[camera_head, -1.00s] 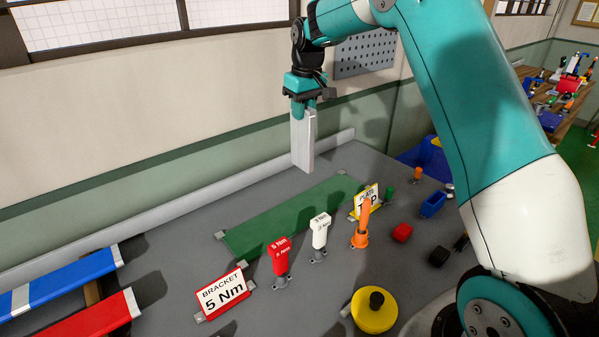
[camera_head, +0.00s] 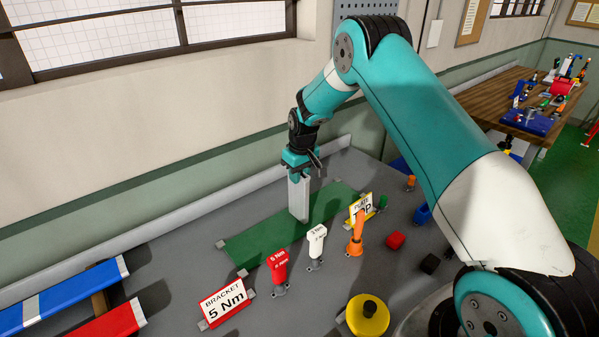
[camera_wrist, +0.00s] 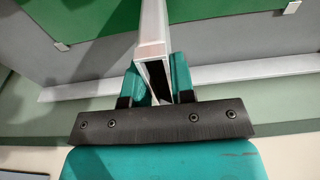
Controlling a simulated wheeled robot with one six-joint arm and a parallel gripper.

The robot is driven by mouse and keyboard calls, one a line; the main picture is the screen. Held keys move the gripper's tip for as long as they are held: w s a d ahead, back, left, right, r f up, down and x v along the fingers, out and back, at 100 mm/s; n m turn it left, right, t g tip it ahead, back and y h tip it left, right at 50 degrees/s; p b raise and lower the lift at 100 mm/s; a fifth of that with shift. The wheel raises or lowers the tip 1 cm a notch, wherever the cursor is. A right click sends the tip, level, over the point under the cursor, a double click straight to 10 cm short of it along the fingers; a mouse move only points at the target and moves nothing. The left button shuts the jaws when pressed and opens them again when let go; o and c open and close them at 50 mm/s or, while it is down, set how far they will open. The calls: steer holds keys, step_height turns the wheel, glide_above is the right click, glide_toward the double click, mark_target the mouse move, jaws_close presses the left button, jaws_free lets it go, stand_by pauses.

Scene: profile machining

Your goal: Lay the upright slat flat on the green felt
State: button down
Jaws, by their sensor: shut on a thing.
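The slat (camera_head: 298,198) is a light grey, box-like profile, held upright with its long side pointing down. My gripper (camera_head: 300,172) is shut on its upper end. In the head view the slat's lower end is over the green felt (camera_head: 262,240); I cannot tell whether it touches. In the wrist view the slat (camera_wrist: 153,28) runs away from between the teal fingers of my gripper (camera_wrist: 157,80), its hollow end facing the camera. The green felt also shows in the wrist view (camera_wrist: 215,15).
Along the felt's front stand a red tool (camera_head: 278,266), a white tool (camera_head: 316,241) and an orange tool (camera_head: 356,236). A bracket sign (camera_head: 226,302) and a yellow plate sign (camera_head: 361,209) stand near its ends. A yellow round object (camera_head: 368,316) is nearer. A wall runs behind.

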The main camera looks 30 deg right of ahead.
steer(key=shift+f, duration=0.1)
steer(key=c, duration=1)
jaws_free()
steer(key=shift+o, duration=0.2)
